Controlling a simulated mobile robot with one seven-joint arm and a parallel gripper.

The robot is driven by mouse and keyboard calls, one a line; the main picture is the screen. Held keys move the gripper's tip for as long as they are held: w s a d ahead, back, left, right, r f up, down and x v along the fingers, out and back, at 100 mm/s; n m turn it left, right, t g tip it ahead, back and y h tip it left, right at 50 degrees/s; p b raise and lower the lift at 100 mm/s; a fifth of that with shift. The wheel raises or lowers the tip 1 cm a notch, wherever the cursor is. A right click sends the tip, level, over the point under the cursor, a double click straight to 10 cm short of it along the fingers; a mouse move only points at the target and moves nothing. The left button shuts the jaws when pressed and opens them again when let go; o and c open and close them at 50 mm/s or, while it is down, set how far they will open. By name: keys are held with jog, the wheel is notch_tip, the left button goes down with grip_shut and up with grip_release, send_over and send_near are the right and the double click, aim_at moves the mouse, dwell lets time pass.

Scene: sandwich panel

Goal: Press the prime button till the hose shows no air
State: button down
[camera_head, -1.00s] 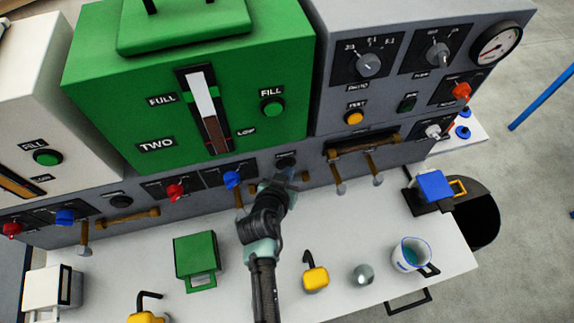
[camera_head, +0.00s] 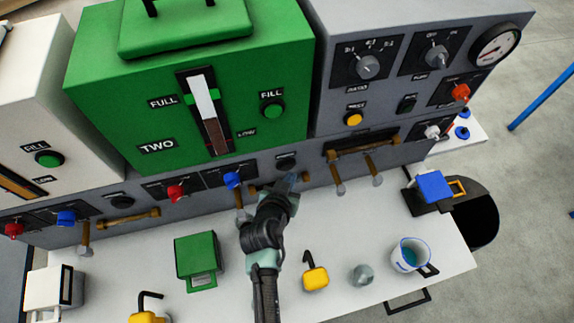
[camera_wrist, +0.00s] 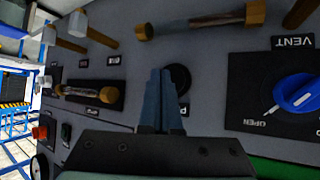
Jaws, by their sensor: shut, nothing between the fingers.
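The black round prime button (camera_head: 286,163) is on the grey panel below the green tank, right of the blue vent knob (camera_head: 232,180). In the wrist view the button (camera_wrist: 180,78) shows just right of and partly behind my fingertips; whether they touch it I cannot tell. My gripper (camera_head: 291,181) is shut and empty, pointing at the panel just below the button in the head view. A hose with brass-coloured ends (camera_wrist: 200,22) runs along the panel near the button. In the head view my gripper covers most of it. Whether it holds air I cannot make out.
The green tank (camera_head: 250,60) juts out above. Wooden-looking levers (camera_head: 337,178) stick out right of my gripper.

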jog(key=s, duration=0.1)
jog(key=s+d+p, duration=0.1)
jog(key=s, duration=0.2)
jog(key=shift+s+d, duration=0.3)
jog(key=shift+s, duration=0.1)
dwell(3.1)
